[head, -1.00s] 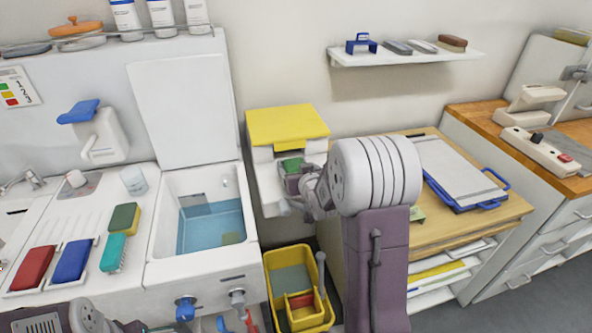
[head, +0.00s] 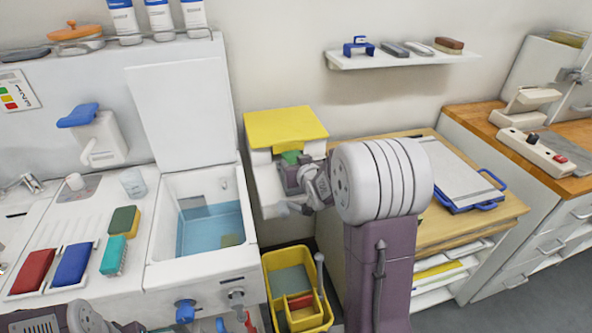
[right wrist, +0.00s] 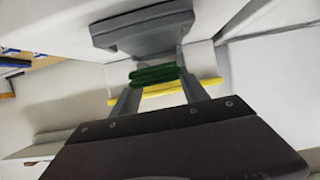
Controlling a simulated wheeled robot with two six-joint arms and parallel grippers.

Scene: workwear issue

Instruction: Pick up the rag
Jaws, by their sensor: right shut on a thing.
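The rag (head: 290,157) is a small folded green cloth at the front of a white box with a yellow top (head: 286,127). My right gripper (head: 289,164) reaches to it from the front and is shut on it. In the right wrist view the rag (right wrist: 155,74) lies between the two finger ends, with a yellow edge just beyond it. I cannot tell whether the rag still rests on something. Part of my left arm shows at the bottom left of the head view, but its fingertips do not show.
Left of the box is a sink basin (head: 164,244) with water and a raised lid. A yellow bucket (head: 272,298) stands below the box. A wooden-topped table (head: 440,240) with a clipboard (head: 450,172) lies to the right. A wall shelf (head: 410,60) hangs above.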

